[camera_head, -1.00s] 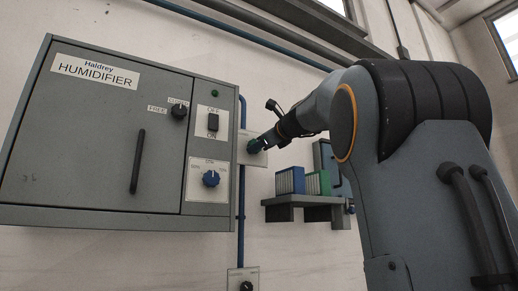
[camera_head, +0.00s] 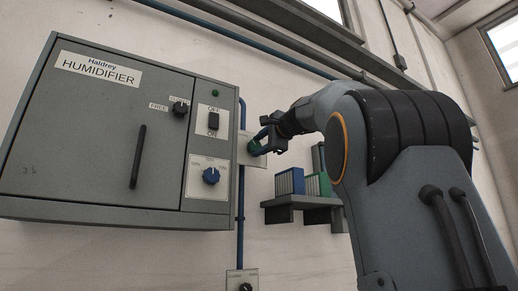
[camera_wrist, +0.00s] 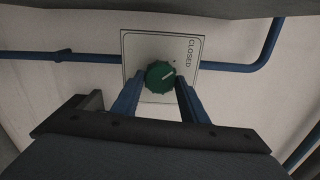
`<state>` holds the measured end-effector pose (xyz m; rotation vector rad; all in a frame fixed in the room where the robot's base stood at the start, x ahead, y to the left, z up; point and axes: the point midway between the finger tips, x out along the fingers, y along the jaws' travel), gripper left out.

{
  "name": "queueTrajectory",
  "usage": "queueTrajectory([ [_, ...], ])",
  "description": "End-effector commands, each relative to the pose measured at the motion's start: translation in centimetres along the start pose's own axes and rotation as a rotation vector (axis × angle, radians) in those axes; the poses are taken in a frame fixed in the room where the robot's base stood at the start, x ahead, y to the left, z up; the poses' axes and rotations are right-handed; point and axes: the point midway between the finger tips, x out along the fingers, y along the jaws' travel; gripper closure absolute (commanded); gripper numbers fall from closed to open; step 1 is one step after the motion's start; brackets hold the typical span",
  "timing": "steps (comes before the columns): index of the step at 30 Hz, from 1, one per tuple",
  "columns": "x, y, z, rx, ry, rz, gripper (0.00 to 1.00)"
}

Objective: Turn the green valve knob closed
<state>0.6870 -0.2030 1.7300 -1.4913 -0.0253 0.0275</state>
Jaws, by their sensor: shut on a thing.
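The green valve knob (camera_wrist: 160,77) sits on a pale square plate (camera_wrist: 130,45) marked CLOSED, in the middle of the wrist view. A light pointer line on the knob aims up and right, toward the side of the CLOSED label. My gripper (camera_wrist: 160,88) has its two blue fingers shut on the knob, one on each side. In the head view my gripper (camera_head: 262,142) reaches the knob (camera_head: 254,147) just right of the humidifier cabinet, and its fingers partly cover the knob. Other markings on the plate are hidden or too small to read.
The grey humidifier cabinet (camera_head: 80,150) with a black handle (camera_head: 138,157), a blue dial (camera_head: 211,176) and a switch stands left of the knob. A blue pipe (camera_head: 241,200) runs down the wall. A shelf (camera_head: 300,201) with binders is below right. Another black knob (camera_head: 246,287) sits lower.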

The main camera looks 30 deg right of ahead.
Motion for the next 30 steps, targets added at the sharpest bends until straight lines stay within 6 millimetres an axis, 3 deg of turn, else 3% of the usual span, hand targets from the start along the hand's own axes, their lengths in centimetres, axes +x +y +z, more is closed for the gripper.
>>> queueTrajectory([
  [23, 0.04, 0.07, -0.03, -0.096, 0.000, 0.002, 0.83],
  [24, 0.04, 0.07, -0.03, -0.096, 0.000, 0.002, 0.54],
  [26, 0.04, 0.06, -0.02, -0.096, 0.000, 0.002, 0.44],
  [30, 0.04, 0.04, -0.01, -0.095, 0.000, 0.001, 0.42],
])
